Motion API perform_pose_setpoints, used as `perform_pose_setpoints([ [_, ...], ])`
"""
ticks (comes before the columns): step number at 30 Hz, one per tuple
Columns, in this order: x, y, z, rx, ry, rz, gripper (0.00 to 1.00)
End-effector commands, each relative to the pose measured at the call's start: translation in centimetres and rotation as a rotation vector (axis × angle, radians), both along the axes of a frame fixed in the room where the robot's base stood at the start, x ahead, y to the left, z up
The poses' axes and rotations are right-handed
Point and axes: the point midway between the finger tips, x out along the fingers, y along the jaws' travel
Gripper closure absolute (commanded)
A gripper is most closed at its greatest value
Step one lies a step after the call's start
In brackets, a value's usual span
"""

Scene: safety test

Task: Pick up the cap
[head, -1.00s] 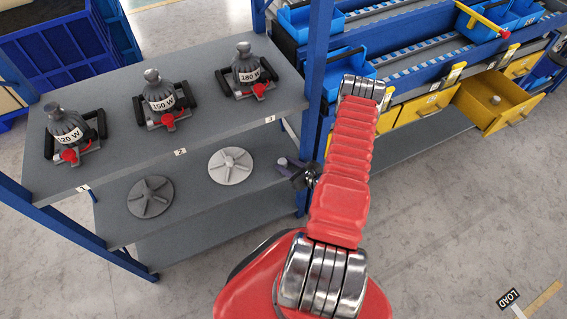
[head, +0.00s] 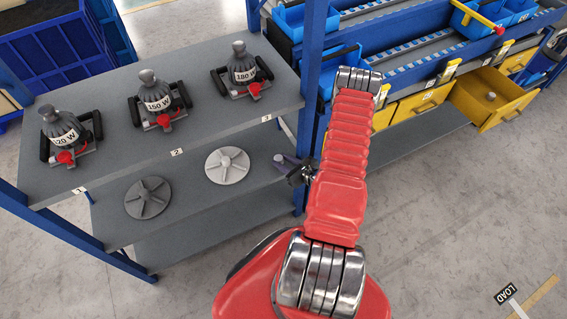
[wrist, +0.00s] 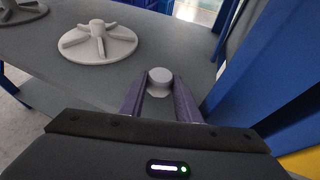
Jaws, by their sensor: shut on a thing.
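The cap (wrist: 160,77) is a small pale grey round piece in the wrist view, between the tips of my gripper's two fingers. My gripper (wrist: 160,92) is shut on it, just above or at the lower shelf surface; I cannot tell whether the cap touches the shelf. In the head view my gripper (head: 288,160) is at the right end of the lower shelf (head: 200,203), beside the blue post. The cap also shows there as a small grey spot (head: 279,158), partly hidden by the gripper.
A light grey ribbed disc (head: 227,165) and a darker one (head: 148,198) lie left of my gripper. The upper shelf (head: 110,108) holds several labelled weights. A blue post (head: 312,95) stands close on the right. An open yellow drawer (head: 490,98) is further right.

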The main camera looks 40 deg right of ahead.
Motion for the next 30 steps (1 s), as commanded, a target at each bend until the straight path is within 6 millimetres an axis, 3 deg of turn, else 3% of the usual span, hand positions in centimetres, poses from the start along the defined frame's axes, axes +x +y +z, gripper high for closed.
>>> perform_pose_setpoints([
  [13,0.0,0.1,5.5,-0.001,-0.001,0.001,0.91],
  [30,3.0,10.2,5.2,0.002,0.001,0.007,0.91],
])
